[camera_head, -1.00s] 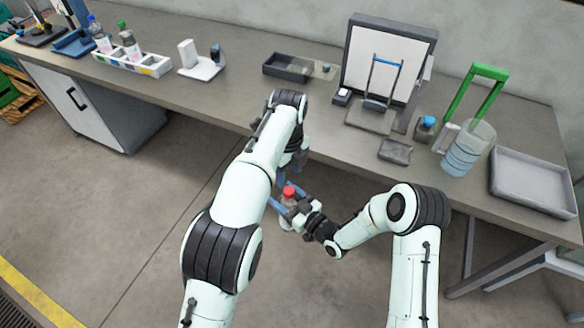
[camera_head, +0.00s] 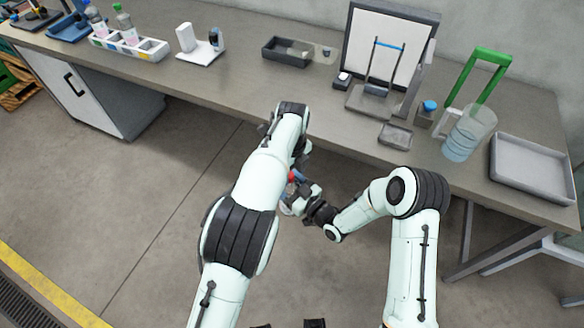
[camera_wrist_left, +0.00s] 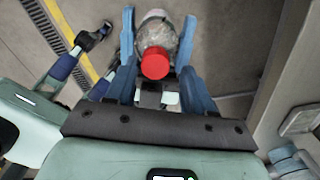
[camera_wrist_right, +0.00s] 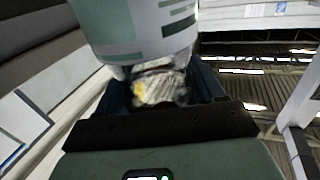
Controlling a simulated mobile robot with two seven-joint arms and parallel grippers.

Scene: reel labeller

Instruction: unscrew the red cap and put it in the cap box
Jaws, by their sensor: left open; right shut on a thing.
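The red cap (camera_head: 291,175) sits on a clear bottle, held in the air in front of the bench; most of it is hidden by my left arm. In the left wrist view the red cap (camera_wrist_left: 155,63) is on the bottle (camera_wrist_left: 157,30), between the spread blue fingers of my left gripper (camera_wrist_left: 158,45), which is open. My right gripper (camera_head: 296,203) is shut on the bottle; the bottle (camera_wrist_right: 160,88) also shows between its fingers in the right wrist view. No box is clearly marked as the cap box; a dark open box (camera_head: 268,55) stands on the bench.
The bench (camera_head: 225,80) runs along the wall. Open floor lies left.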

